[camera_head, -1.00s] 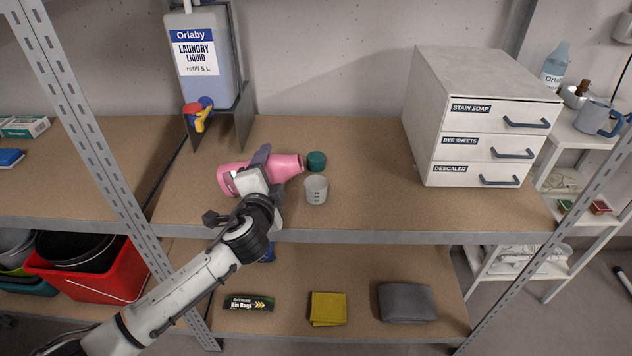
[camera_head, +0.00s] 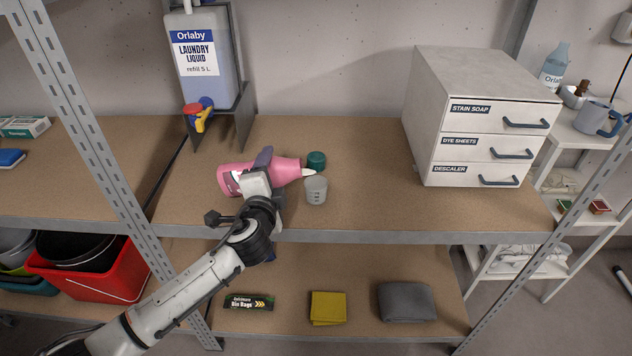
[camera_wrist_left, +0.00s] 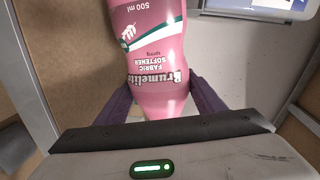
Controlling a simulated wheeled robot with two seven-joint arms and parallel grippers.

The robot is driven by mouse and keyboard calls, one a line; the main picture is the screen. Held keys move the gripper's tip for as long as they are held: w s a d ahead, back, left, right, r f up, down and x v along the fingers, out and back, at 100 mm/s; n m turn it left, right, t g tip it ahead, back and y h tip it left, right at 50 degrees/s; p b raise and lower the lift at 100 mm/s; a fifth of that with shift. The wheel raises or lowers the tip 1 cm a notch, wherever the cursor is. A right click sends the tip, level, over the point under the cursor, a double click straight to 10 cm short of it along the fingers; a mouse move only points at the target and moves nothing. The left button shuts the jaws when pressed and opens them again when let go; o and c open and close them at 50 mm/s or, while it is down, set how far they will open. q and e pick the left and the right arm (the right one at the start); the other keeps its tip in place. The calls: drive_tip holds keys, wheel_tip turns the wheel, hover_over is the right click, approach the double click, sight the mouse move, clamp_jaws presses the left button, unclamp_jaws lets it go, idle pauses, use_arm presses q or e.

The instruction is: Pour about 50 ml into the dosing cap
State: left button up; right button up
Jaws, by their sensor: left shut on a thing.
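A pink fabric softener bottle (camera_head: 284,171) is held on its side by my left gripper (camera_head: 262,165), its neck pointing right. A pale stream or spout shows at its mouth, just above the dosing cap (camera_head: 316,190); I cannot tell which. The dosing cap is a small translucent grey cup with marks, upright on the shelf. The liquid level inside it cannot be read. A teal cap (camera_head: 316,160) stands on the shelf behind it. In the left wrist view the bottle (camera_wrist_left: 150,50) sits between the two dark fingers. My right gripper is not in view.
A laundry liquid container (camera_head: 205,75) with a red and yellow tap stands in a holder at the back left. A white drawer unit (camera_head: 475,150) stands at the right. The shelf (camera_head: 365,180) between dosing cap and drawers is clear.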

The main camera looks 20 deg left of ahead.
sight(272, 160)
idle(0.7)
use_arm(q)
drive_tip(key=shift+a+m, duration=0.25)
drive_tip(key=shift+m, duration=0.05)
drive_tip(key=shift+r+p, duration=0.1)
drive_tip(key=shift+p, duration=0.25)
idle(1.4)
drive_tip(key=shift+s+f+b, duration=0.1)
drive_tip(key=shift+f+b, duration=0.3)
drive_tip(key=shift+b, duration=0.1)
wheel_tip(272, 160, up, 3)
drive_tip(key=n, duration=0.3)
drive_tip(key=shift+t+h, duration=0.3)
drive_tip(key=shift+d, duration=0.1)
drive_tip(key=shift+d+r+n+h, duration=0.3)
drive_tip(key=shift+r+n, duration=0.25)
drive_tip(key=shift+n, duration=0.15)
